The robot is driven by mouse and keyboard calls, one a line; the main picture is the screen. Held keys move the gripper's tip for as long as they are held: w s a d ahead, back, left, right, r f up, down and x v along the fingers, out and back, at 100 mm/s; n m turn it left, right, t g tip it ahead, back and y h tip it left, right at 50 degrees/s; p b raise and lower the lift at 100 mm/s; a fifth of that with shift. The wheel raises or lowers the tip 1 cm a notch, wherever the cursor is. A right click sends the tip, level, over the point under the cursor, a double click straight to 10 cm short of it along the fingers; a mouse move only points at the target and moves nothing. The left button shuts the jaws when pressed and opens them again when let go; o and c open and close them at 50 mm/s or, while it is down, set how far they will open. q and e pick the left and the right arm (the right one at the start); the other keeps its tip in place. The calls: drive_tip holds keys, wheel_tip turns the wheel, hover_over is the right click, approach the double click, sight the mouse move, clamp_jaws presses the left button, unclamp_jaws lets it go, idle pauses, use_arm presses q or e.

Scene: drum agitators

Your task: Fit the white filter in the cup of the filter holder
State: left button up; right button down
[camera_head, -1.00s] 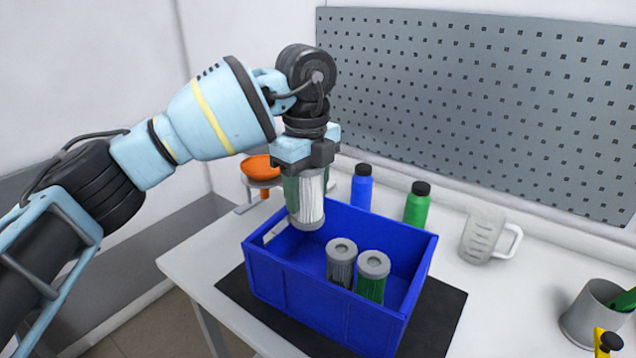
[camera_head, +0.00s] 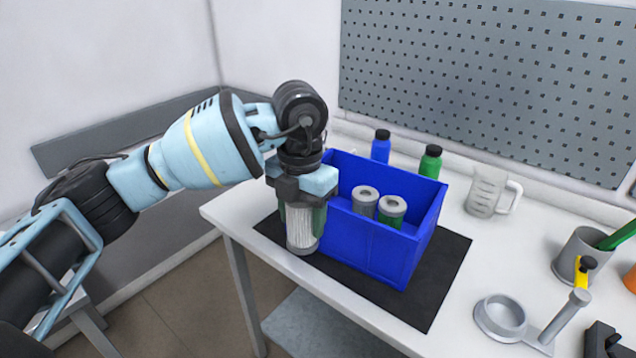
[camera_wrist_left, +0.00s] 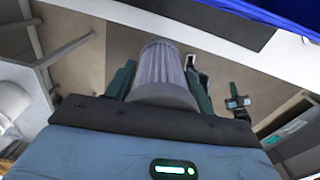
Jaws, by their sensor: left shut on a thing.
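The white filter (camera_head: 303,232), a pleated cylinder with a grey end, is held upright in my left gripper (camera_head: 302,208). The jaws are shut on its sides, and it hangs in front of the blue crate's left end. It also shows between the fingers in the left wrist view (camera_wrist_left: 160,68). The filter holder, with a round grey cup (camera_head: 501,316) and an arm to its right, stands at the table's front right. The cup looks empty and is well apart from the filter. My right gripper cannot be made out.
The blue crate (camera_head: 417,258) on a black mat (camera_head: 437,285) holds a grey filter (camera_head: 365,199) and a green one (camera_head: 391,210). Bottles and a measuring jug (camera_head: 487,192) stand behind. A metal pot (camera_head: 578,255) is at right. The table between mat and holder is clear.

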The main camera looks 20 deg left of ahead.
use_arm(q)
drive_tip(key=s+a+f+m, duration=0.1)
drive_tip(key=s+f+m, duration=0.4)
drive_tip(key=m, duration=1.1)
drive_tip(key=s+a+f+m, duration=0.2)
drive_tip(key=s+f+m, duration=0.3)
drive_tip(key=m, duration=1.1)
drive_tip(key=s, duration=0.3)
drive_tip(key=shift+a+f+m, duration=0.2)
drive_tip(key=shift+a+m, duration=0.1)
drive_tip(key=shift+m, duration=0.1)
drive_tip(key=shift+s, duration=0.1)
